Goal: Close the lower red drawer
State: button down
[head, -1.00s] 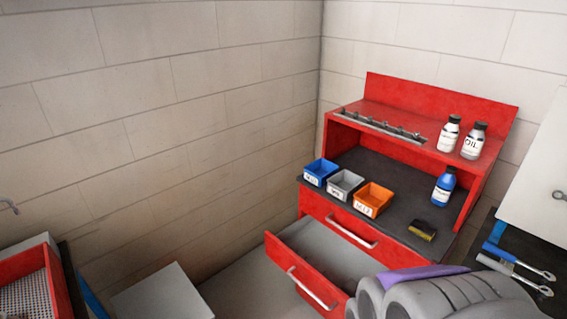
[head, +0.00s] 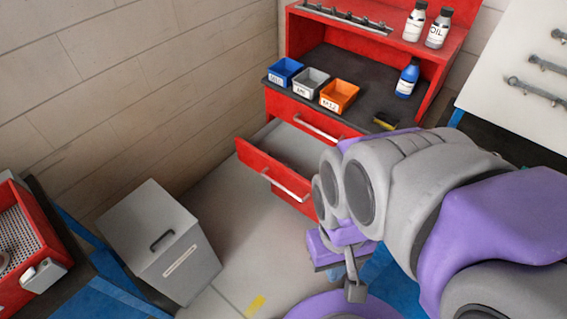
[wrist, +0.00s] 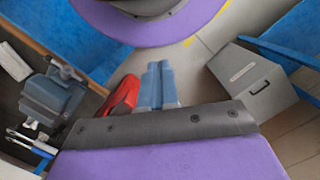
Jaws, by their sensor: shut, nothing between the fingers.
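The lower red drawer (head: 256,158) stands pulled out of the red cabinet in the head view. Its front carries a pale bar handle (head: 285,185), and its inside shows grey. My arm covers its right part. My gripper (head: 354,290) is low in the head view, right of and nearer than the drawer, apart from its front. In the wrist view my gripper's blue-grey fingers (wrist: 160,85) are together with nothing between them. The drawer cannot be made out with certainty in the wrist view.
The upper drawer (head: 290,108) is shut. Bins and bottles stand on the cabinet (head: 455,45). A grey lidded bin (head: 150,228) stands on the floor at left, also in the wrist view (wrist: 240,72). A blue-framed bench is at far left. Floor before the drawer (head: 235,235) is clear.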

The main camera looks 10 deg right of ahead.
jog(key=w+a+f+m+t+y, duration=0.15)
jog(key=w+a+f+m, duration=0.3)
jog(key=w+a, duration=0.55)
jog(key=w+a+f+m+t, duration=0.2)
jog(key=w+a+f+m, duration=0.3)
jog(key=w+f, duration=0.45)
jog(key=w+a+f+m+t, duration=0.2)
jog(key=w+f+m, duration=0.5)
jog(key=w+f, duration=0.25)
jog(key=s+d+f+m+t+h+b, duration=0.1)
jog(key=d+f+m+h, duration=0.4)
jog(key=f, duration=0.5)
jog(key=s+d+f+m+t+h, duration=0.1)
jog(key=d+f+m+h, duration=0.3)
jog(key=d+f, duration=0.45)
jog(key=s+d+m+t+h, duration=0.3)
jog(key=d+h, duration=0.1)
jog(key=d, duration=0.4)
jog(key=r+b+x, duration=0.1)
jog(key=b+x, duration=0.3)
jog(key=x, duration=0.9)
jog(key=shift+w+d, duration=0.2)
jog(key=shift+d, duration=0.1)
